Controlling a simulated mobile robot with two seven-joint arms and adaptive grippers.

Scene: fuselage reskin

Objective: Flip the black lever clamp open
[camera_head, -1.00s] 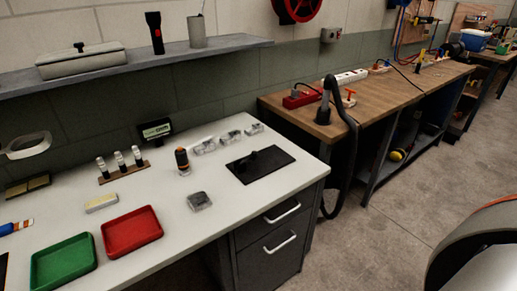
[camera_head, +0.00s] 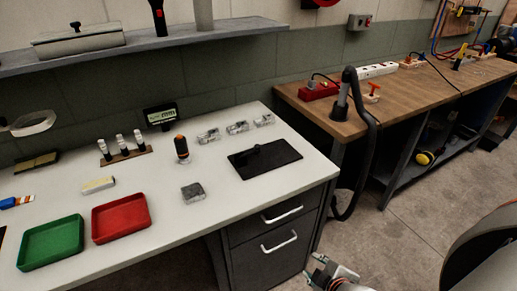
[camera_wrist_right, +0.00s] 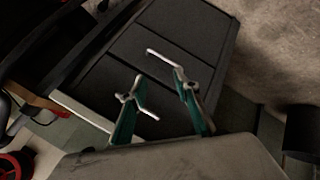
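A black plate (camera_head: 284,158) lies flat near the right end of the white table, with a small black raised part (camera_head: 257,150) on it that looks like a lever clamp. Its detail is too small to tell whether it is open or closed. My right gripper (camera_head: 320,269) shows at the bottom of the head view, in front of and below the drawer cabinet, well apart from the plate. In the right wrist view its two fingers (camera_wrist_right: 158,86) stand apart with nothing between them. My left gripper is in neither view.
A green tray (camera_head: 50,242), a red tray (camera_head: 121,217), a dark bottle (camera_head: 181,148) and several clear blocks sit on the white table. The drawer cabinet (camera_head: 276,238) has protruding handles. A wooden bench (camera_head: 440,86) with a black hose (camera_head: 371,140) stands right.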

